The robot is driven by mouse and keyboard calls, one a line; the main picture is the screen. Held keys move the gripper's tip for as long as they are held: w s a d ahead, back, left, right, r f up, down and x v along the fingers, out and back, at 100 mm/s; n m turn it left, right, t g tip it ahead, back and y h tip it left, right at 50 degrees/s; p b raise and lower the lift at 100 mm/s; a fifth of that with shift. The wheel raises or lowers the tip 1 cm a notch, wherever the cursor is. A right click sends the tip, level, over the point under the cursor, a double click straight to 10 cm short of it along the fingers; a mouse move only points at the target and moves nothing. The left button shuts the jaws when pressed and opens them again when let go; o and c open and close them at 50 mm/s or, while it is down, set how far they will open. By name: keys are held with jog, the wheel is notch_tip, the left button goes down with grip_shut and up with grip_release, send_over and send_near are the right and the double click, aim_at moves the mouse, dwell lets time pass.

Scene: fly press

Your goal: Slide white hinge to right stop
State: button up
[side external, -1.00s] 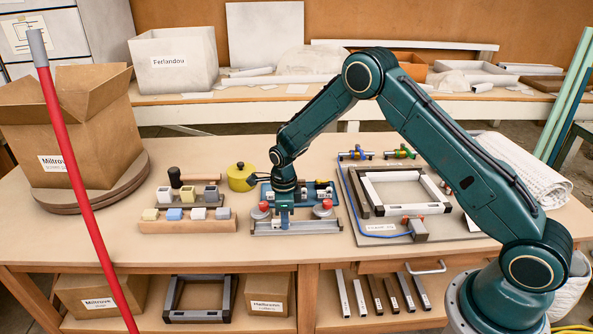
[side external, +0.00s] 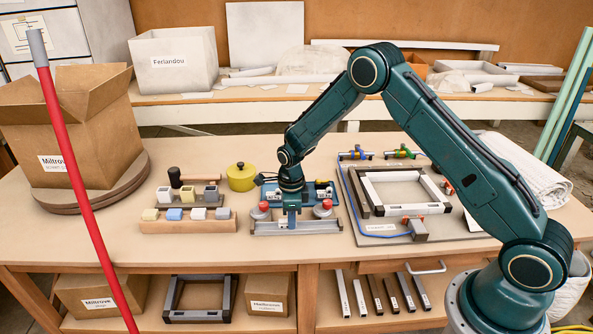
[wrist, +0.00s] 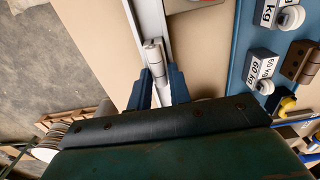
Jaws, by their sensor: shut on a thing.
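The white hinge (wrist: 153,57) shows in the wrist view, on a pale rail (wrist: 148,20), with its near end between my fingers. My gripper (wrist: 160,82) is shut on it, one blue finger on each side. In the side view my gripper (side external: 291,220) points down at the grey rail (side external: 315,228) at the front of the press fixture, near the middle of the rail. I cannot make out the hinge in the side view, where my gripper covers that spot.
Red knobs (side external: 264,206) (side external: 326,204) stand at both sides of my gripper. A blue plate (wrist: 235,75) with weight-labelled blocks (wrist: 262,66) lies beside the rail. A wooden block rack (side external: 188,226) is to the left and a frame fixture (side external: 395,190) to the right.

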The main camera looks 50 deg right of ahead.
jog(key=shift+s+d, duration=0.3)
jog(key=shift+s, duration=0.05)
dwell(0.4)
jog(key=shift+s+d, duration=0.7)
jog(key=shift+d, duration=0.05)
jog(key=shift+s, duration=0.1)
dwell(0.3)
jog(key=shift+s+d, duration=0.75)
jog(key=shift+d, duration=0.1)
jog(key=shift+s+d, duration=0.1)
jog(key=shift+s, duration=0.05)
jog(key=shift+s+d, duration=0.7)
jog(key=shift+d, duration=0.05)
jog(key=shift+s+d, duration=0.15)
jog(key=shift+s, duration=0.05)
dwell(0.6)
jog(key=shift+s+d, duration=0.65)
jog(key=shift+s+d, duration=0.1)
jog(key=shift+d, duration=0.05)
dwell(0.3)
